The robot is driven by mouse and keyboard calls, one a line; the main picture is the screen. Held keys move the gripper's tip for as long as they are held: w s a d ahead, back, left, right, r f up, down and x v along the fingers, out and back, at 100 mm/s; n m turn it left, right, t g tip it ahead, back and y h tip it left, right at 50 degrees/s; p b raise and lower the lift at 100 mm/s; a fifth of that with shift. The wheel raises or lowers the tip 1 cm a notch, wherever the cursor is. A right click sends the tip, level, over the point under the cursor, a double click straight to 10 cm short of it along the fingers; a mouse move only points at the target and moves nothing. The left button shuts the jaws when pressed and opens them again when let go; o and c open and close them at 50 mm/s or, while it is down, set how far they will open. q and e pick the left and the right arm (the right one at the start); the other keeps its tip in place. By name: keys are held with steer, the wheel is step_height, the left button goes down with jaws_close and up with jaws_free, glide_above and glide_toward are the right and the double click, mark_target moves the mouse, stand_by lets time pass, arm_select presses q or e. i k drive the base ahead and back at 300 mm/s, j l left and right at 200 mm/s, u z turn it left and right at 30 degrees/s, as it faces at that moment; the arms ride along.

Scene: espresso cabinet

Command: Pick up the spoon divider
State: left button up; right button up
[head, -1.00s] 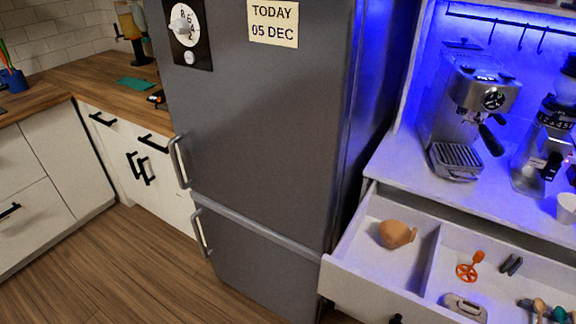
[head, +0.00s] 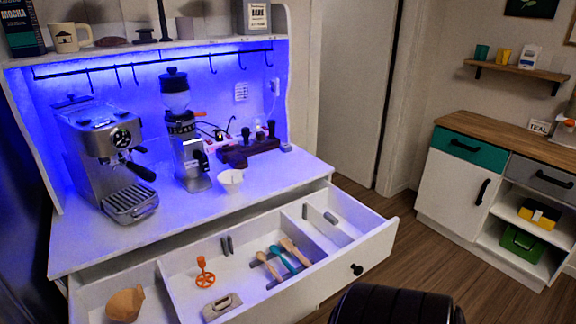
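The open white drawer (head: 290,292) below the coffee counter is split into compartments by thin white walls. In its middle compartment several spoons (head: 281,259) with wooden and teal parts lie side by side across dark grey supports. Small dark grey upright pieces (head: 227,246) stand at the back of that compartment, and light grey pieces (head: 331,218) are in the right compartment. I cannot tell for sure which of these is the spoon divider. Neither of my grippers is in view.
The drawer also holds an orange whisk-like tool (head: 205,272), a grey handled block (head: 222,307) and a tan rounded piece (head: 126,303). An espresso machine (head: 108,155), a grinder (head: 188,150) and a white cup (head: 231,181) stand on the counter. Floor is clear at right.

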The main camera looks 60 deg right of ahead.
mark_target(326, 222)
steer(key=z, duration=1.85)
